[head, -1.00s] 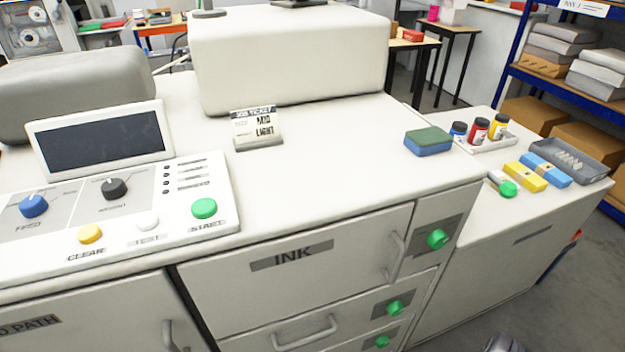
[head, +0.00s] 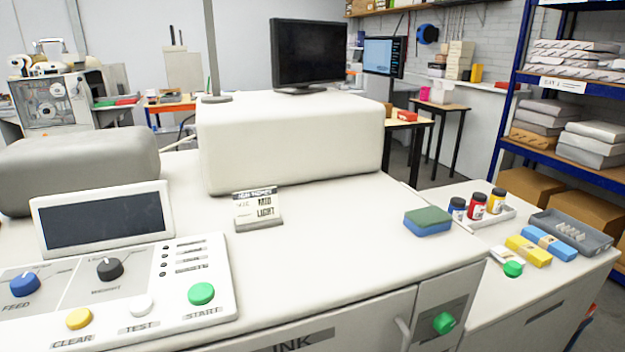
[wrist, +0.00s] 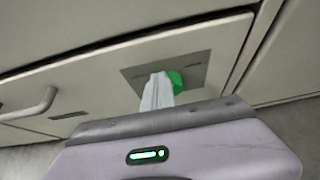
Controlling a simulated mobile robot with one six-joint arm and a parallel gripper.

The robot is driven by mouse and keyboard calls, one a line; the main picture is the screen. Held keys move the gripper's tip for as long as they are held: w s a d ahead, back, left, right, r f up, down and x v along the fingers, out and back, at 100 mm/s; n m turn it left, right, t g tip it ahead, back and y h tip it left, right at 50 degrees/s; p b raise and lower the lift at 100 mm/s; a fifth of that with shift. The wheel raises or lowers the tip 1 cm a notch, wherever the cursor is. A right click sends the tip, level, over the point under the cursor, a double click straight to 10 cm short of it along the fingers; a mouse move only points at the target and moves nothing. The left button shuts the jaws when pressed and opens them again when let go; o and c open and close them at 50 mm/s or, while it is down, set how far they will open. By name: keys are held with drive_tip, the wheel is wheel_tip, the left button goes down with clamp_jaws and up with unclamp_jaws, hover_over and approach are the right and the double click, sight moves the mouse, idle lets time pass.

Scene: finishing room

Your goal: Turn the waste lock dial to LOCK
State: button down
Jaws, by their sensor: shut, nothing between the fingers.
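In the wrist view a green dial (wrist: 176,81) sits on a grey plate (wrist: 195,70) on a pale front panel. The dial's printed words are too small to read, so I cannot tell its name or setting. My gripper (wrist: 160,76) is shut and empty, its pale fingers just in front of the dial and covering its left side. I cannot tell whether they touch it. In the head view a green dial (head: 443,322) shows on the machine front beside the INK door (head: 318,341). The lower fronts and my gripper are outside the head view.
A bar handle (wrist: 32,104) sticks out left of the dial in the wrist view. In the head view the machine top holds a job ticket stand (head: 258,209) and a sponge (head: 428,221). A side cabinet with bottles and a grey tray (head: 575,232) stands at right.

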drive_tip(key=shift+d, duration=0.25)
drive_tip(key=s+d+p, duration=0.1)
drive_tip(key=s+d, duration=0.1)
drive_tip(key=s, duration=0.3)
drive_tip(key=shift+s+d+r, duration=0.15)
drive_tip(key=shift+d+r, duration=0.25)
idle(0.5)
